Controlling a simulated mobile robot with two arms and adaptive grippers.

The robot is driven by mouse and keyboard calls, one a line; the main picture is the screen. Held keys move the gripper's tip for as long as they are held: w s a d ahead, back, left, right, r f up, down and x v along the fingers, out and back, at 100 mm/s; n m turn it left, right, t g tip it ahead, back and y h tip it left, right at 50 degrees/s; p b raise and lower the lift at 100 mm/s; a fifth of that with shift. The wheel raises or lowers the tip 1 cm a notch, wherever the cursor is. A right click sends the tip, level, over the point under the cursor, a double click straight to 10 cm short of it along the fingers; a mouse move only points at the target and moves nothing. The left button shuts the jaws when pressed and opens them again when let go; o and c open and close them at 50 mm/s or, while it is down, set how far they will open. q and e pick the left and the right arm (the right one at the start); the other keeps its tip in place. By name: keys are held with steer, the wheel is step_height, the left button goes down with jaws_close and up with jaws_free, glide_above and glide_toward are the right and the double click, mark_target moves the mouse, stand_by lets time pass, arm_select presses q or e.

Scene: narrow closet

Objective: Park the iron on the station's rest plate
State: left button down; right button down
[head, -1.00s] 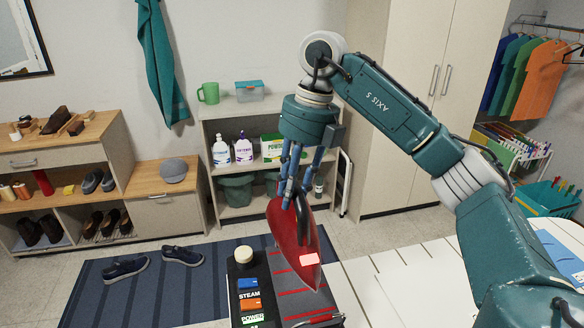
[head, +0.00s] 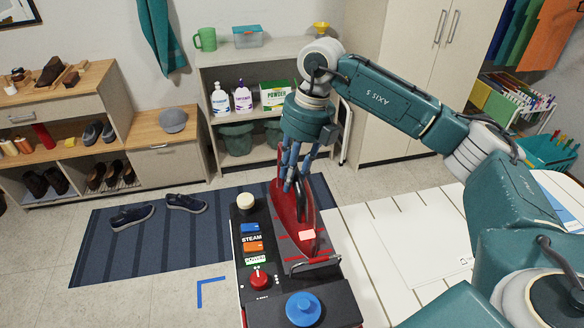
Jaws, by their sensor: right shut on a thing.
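The red iron (head: 311,212) is held by its handle in my right gripper (head: 293,182), which is shut on it. The iron is tilted, with its pointed end toward the near side. The black station (head: 272,304) stands at the front middle, with a blue STEAM button, an orange button, a red knob and a blue round cap. Its red striped rest plate (head: 283,243) lies beside and under the iron, partly hidden by it. I cannot tell whether the iron touches the plate. My left gripper is not in view.
A wire bracket (head: 314,264) rises at the plate's near end. A white slatted surface (head: 400,240) lies right of the station. A striped rug (head: 150,240) with dark shoes lies on the left. Shelves with bottles (head: 243,99) stand behind.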

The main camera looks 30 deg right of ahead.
steer(key=shift+r, duration=0.1)
steer(key=c, duration=1.4)
jaws_free()
steer(key=shift+o, duration=0.2)
steer(key=shift+r, duration=0.35)
steer(key=b+v, duration=0.2)
steer(key=v, duration=0.9)
steer(key=shift+b, duration=0.35)
steer(key=shift+r, duration=0.1)
